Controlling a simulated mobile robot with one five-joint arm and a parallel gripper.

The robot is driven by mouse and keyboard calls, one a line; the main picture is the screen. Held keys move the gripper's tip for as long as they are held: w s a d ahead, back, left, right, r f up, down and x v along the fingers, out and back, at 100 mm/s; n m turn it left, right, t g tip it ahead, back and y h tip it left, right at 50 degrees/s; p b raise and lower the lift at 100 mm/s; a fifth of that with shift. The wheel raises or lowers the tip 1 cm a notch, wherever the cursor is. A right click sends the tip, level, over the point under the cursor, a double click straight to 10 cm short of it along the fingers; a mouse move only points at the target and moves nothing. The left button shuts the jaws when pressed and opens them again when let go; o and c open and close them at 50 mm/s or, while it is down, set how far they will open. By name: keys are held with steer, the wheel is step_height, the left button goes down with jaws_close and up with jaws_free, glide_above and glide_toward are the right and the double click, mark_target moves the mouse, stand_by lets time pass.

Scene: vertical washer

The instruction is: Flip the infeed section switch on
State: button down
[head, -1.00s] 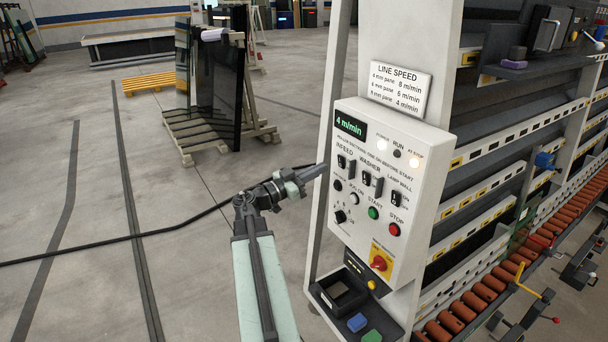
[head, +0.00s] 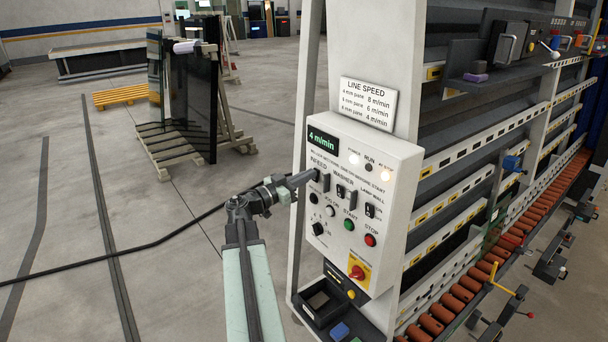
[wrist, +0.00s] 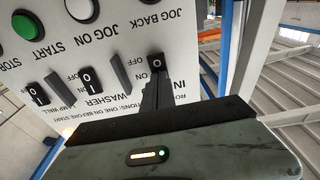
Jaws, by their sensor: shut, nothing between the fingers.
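The white control panel (head: 387,170) carries a row of black rockers with dark upright bars between them. The infeed switch shows in the wrist view (wrist: 157,62), picture upside down, with its "O" end visible. Its other end is hidden behind my gripper (wrist: 157,92). In the head view my gripper (head: 314,176) is at the infeed switch and covers it. The fingers are shut and empty, pointing at the panel. I cannot tell whether they touch the rocker, or which way it is set. The display (head: 323,140) reads 4 m/min.
Beside it are a dark bar (wrist: 120,72), the washer switch (wrist: 87,80) and the lamp wall switch (wrist: 38,93). Below are jog, start and stop buttons and a red knob (head: 357,272). Open floor lies left, with a cable (head: 120,249) across it.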

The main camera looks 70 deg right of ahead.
steer(key=shift+f, duration=0.1)
steer(key=r+p+v, duration=0.1)
steer(key=r+v, duration=0.2)
steer(key=v, duration=1)
steer(key=shift+w+a, duration=0.3)
steer(key=shift+a, duration=0.15)
steer(key=shift+f, duration=0.1)
step_height(320, 180, down, 5)
steer(key=b, duration=0.6)
steer(key=r+p+x, duration=0.1)
steer(key=p+x, duration=0.2)
steer(key=x, duration=1.1)
steer(key=shift+r+h, duration=0.3)
steer(key=shift+r, duration=0.1)
steer(key=shift+w, duration=0.1)
